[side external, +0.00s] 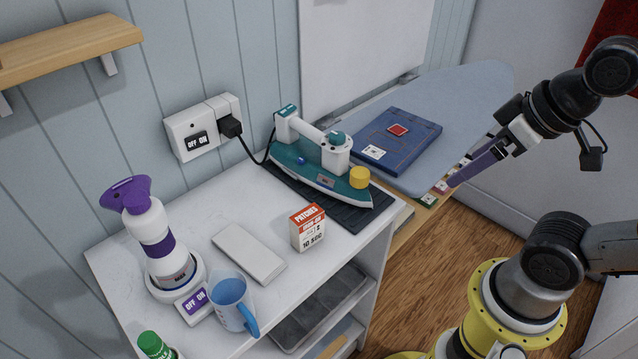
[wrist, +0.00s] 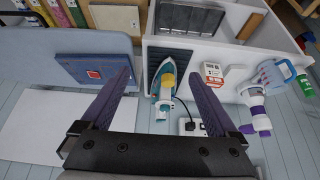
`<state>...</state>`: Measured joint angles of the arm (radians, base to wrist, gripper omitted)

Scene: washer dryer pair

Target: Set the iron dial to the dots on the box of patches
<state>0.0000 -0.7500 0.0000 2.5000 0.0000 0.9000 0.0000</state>
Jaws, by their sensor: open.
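The teal and white iron (side external: 322,168) lies on a dark ribbed mat (side external: 372,208) on the white cabinet top. A yellow knob (side external: 359,177) shows near its tip; it also shows in the wrist view (wrist: 168,79). Its setting cannot be read. The box of patches (side external: 307,228) stands upright in front of the iron, with a red top and "10 SEC" on its face. It also shows in the wrist view (wrist: 212,74); its dots are too small to count. My gripper (side external: 470,165) is open and empty, raised to the right of the iron, apart from it.
A blue folded cloth (side external: 400,138) lies on the ironing board (side external: 475,85). A wall socket (side external: 203,125) with a plugged cord is behind the iron.

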